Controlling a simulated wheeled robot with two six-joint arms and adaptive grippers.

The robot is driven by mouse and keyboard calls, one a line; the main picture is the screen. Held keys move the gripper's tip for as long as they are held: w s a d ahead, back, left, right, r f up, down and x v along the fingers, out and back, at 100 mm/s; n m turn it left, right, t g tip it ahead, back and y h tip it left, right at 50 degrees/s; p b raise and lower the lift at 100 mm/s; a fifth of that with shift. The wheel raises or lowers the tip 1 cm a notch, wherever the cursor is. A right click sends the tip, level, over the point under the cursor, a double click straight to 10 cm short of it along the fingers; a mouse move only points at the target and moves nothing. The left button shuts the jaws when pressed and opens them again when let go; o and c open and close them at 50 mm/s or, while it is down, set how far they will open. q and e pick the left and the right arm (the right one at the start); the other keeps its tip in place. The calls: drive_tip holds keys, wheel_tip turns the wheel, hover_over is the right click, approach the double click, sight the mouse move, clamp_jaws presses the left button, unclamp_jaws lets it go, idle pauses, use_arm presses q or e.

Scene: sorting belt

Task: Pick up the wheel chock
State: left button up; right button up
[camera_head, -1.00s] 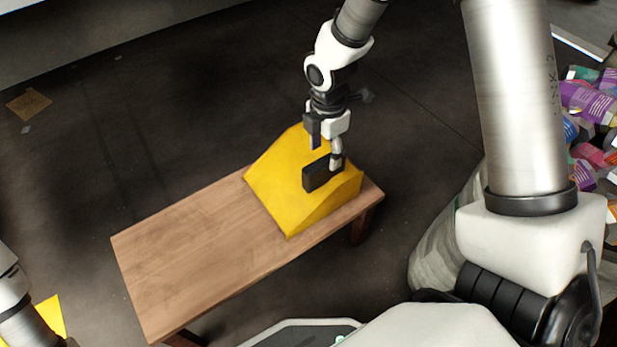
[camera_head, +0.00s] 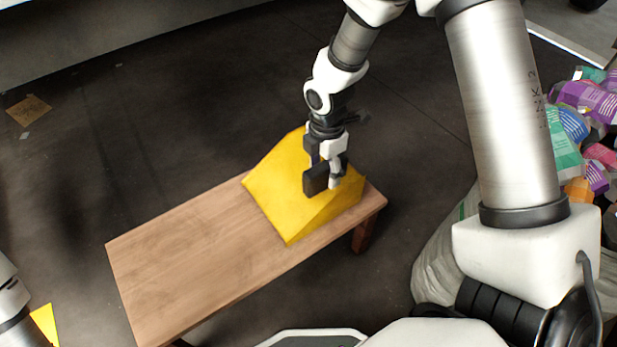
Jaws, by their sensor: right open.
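The wheel chock (camera_head: 275,188) is a yellow wedge on the right end of a wooden bench (camera_head: 190,265).
The bench's left part is bare. A pale bag or sack (camera_head: 440,265) stands right of the bench, below a pile of colourful packages (camera_head: 585,125). A yellow object (camera_head: 45,325) lies at the lower left. A brown cardboard piece (camera_head: 28,110) lies on the dark floor.

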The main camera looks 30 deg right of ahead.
drive_tip(key=shift+f, duration=0.1)
clamp_jaws()
idle(0.4)
